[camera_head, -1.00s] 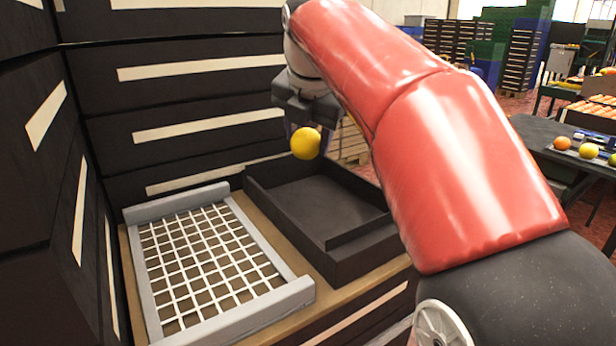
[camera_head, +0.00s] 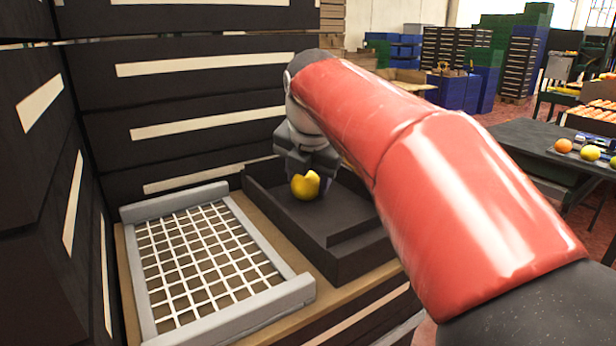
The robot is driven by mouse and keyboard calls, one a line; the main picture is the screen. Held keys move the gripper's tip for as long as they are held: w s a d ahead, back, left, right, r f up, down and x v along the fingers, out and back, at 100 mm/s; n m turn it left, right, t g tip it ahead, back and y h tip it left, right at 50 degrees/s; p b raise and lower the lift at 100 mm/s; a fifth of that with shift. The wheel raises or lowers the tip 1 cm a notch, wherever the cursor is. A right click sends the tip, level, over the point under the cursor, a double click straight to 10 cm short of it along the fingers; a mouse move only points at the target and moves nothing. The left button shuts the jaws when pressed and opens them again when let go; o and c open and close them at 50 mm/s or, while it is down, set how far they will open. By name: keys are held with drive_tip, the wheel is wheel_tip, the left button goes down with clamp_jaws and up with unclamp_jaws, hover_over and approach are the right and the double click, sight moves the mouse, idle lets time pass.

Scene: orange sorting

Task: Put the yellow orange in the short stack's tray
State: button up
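The yellow orange (camera_head: 305,187) is at my gripper (camera_head: 308,172), low over the dark tray (camera_head: 345,262) on the short stack. My gripper points down with its fingers around the upper part of the fruit. The fingers are partly hidden behind the fruit, but it looks held. I cannot tell whether the fruit touches the tray's floor. The tray is a shallow black open box with nothing else visible in it. My red arm hides its right side.
A grey-framed white grid rack (camera_head: 215,262) lies left of the tray on the same stack. Tall dark crates (camera_head: 190,88) rise behind and at the left. A dark table (camera_head: 530,140) at the right holds an orange fruit (camera_head: 563,145) and a yellow-green one (camera_head: 590,152).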

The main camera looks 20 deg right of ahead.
drive_tip(key=o, duration=0.4)
drive_tip(key=shift+r, duration=0.25)
drive_tip(key=p+v, duration=0.2)
drive_tip(key=v, duration=0.9)
drive_tip(key=shift+s+r, duration=0.15)
drive_tip(key=shift+r, duration=0.2)
